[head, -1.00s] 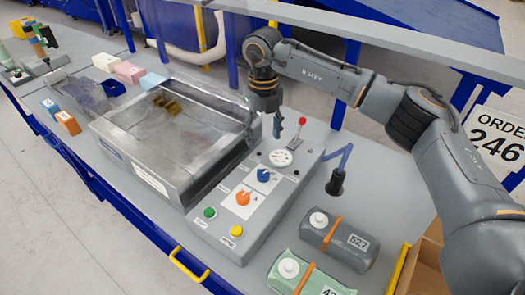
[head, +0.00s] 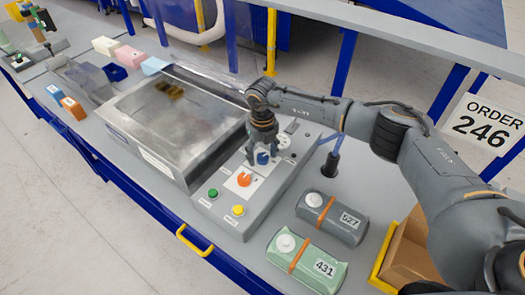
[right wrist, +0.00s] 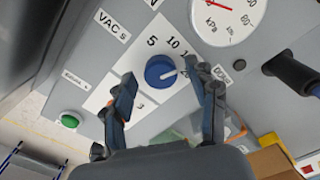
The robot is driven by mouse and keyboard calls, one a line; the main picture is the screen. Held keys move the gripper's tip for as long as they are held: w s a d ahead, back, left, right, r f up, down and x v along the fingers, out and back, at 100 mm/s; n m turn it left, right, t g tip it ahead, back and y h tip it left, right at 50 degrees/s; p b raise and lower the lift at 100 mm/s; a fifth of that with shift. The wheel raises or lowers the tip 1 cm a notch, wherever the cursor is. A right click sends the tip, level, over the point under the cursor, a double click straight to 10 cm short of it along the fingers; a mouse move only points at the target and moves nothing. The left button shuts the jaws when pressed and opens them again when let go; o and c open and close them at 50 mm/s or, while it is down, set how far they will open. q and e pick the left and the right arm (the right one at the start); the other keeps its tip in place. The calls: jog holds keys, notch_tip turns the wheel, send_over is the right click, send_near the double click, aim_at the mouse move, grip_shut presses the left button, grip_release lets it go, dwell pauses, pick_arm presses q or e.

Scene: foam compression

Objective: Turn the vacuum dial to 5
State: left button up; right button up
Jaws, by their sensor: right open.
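The blue vacuum dial (head: 263,158) sits on the grey control panel (head: 225,220), below my right gripper (head: 262,148). In the right wrist view the blue dial (right wrist: 158,74) lies between the two spread fingers of my right gripper (right wrist: 165,92), with gaps on both sides. The dial's white mark points right, away from the printed 5 (right wrist: 152,41) at its upper left. A 10 is printed further right, and part of the scale is hidden by the right finger. The VAC s label (right wrist: 112,25) is left of the scale. My left gripper is not in view.
A kPa gauge (right wrist: 222,16) is beyond the dial. The metal chamber (head: 165,115) stands left of the panel. Two labelled packs (head: 308,262) lie right of it.

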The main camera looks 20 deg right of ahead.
jog(key=shift+w+f, duration=0.1)
jog(key=shift+f, duration=0.1)
jog(key=shift+r, duration=0.1)
jog(key=c, duration=1.1)
jog(key=shift+f+n+b, duration=0.2)
jog(key=shift+n+b, duration=0.3)
jog(key=shift+b, duration=0.45)
jog(key=shift+c, duration=0.2)
jog(key=n+b, duration=1)
jog(key=b, duration=0.1)
jog(key=shift+b, duration=0.4)
jog(key=shift+r+n+b, duration=0.2)
jog(key=shift+n+b, duration=1.25)
jog(key=shift+n, duration=0.95)
jog(key=o, duration=1.1)
jog(key=shift+o, duration=0.2)
